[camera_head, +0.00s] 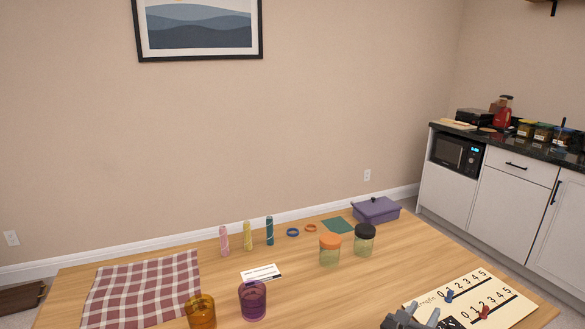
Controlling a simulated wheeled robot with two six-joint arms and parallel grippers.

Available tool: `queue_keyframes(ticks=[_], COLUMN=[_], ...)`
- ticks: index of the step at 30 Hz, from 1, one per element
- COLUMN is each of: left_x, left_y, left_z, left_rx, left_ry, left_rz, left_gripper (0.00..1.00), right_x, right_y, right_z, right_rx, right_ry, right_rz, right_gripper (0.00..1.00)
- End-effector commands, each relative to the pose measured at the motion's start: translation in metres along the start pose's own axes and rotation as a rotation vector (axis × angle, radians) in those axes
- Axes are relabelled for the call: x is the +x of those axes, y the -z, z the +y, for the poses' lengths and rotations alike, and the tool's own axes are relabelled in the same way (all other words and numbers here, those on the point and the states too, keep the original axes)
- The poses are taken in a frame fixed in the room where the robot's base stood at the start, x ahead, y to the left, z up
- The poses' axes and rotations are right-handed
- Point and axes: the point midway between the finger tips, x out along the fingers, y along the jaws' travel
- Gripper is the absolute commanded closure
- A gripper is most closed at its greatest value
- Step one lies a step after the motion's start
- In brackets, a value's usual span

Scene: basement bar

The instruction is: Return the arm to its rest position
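My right gripper (422,312) shows at the bottom edge, at the lower left corner of the cream number board (510,305). Its two grey fingertips stand apart with nothing seen between them. The rest of my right arm is cut off by the frame. My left arm and gripper are not in view.
The wooden table (310,290) holds a checked cloth (140,290), an amber cup (201,312), a purple cup (252,301), a white card (261,272), an orange-lidded jar (329,250), a black-lidded jar (364,240) and a purple lidded box (377,210). Bare tabletop lies left of the gripper.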

Motion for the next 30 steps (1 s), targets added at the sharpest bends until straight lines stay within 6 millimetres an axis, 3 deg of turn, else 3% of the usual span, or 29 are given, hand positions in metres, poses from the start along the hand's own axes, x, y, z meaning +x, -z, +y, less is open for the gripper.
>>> queue_keyframes(ticks=[5, 9, 14, 17, 23, 26, 30], left_x=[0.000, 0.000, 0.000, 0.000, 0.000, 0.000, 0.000], left_y=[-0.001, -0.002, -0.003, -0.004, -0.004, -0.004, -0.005], left_z=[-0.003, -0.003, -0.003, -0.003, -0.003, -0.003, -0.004], left_rx=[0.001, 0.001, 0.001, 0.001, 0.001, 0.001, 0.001], left_ry=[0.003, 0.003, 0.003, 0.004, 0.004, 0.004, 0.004], left_rz=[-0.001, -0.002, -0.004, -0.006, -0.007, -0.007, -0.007], left_gripper=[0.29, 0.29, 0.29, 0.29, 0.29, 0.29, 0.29], right_x=[-0.011, -0.036, -0.075, -0.101, -0.149, -0.170, -0.195], right_y=[-0.028, -0.049, -0.054, -0.043, 0.004, 0.037, 0.086], right_z=[-0.012, -0.013, -0.006, -0.002, -0.004, -0.015, -0.047], right_rx=[-0.221, -0.502, -0.864, -1.104, -1.600, -1.847, -2.180], right_ry=[-0.071, -0.154, -0.259, -0.335, -0.521, -0.640, -0.843], right_rz=[-0.227, -0.457, -0.693, -0.820, -1.020, -1.089, -1.147], right_gripper=[0.62, 0.62, 0.62, 0.62, 0.62, 0.62, 0.62])
